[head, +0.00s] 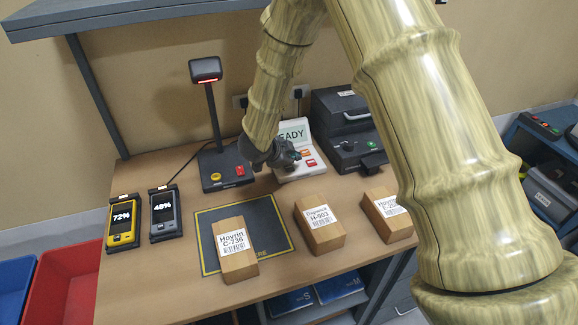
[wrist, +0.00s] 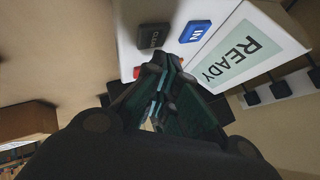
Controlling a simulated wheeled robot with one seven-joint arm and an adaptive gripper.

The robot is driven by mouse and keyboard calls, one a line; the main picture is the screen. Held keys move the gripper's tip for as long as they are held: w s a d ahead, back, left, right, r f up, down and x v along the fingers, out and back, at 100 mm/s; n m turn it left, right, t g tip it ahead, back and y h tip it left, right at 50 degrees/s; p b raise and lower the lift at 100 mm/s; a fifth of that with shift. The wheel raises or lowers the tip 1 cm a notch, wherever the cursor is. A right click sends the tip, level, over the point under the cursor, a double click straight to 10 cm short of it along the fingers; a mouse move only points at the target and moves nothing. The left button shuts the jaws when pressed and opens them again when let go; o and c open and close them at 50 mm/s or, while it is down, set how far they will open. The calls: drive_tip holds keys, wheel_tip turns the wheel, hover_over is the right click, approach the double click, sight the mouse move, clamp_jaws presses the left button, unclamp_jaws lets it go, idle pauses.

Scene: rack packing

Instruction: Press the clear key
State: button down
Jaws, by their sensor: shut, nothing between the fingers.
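A white terminal (head: 300,171) with a tilted screen reading READY (head: 292,134) stands at the back of the bench. In the wrist view its screen (wrist: 236,58) is at the right. The dark clear key (wrist: 152,37) shows on the terminal's face beside a blue IN key (wrist: 195,31). My gripper (head: 286,158) is over the left part of the terminal's keys. In the wrist view my gripper (wrist: 161,62) is shut and empty, its tips just below the clear key in the picture. Whether the tips touch the terminal I cannot tell. In the head view the gripper hides part of the keys.
A scanner stand (head: 213,130) is left of the terminal, a dark printer-like machine (head: 345,130) right. Three labelled boxes, one a Hoyrin box (head: 235,250) on a dark mat (head: 272,228), lie in front. Two handhelds (head: 123,222) (head: 165,213) sit at left.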

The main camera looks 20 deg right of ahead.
sight(291, 169)
drive_tip(key=shift+r+p, duration=2.1)
drive_tip(key=shift+r, duration=0.4)
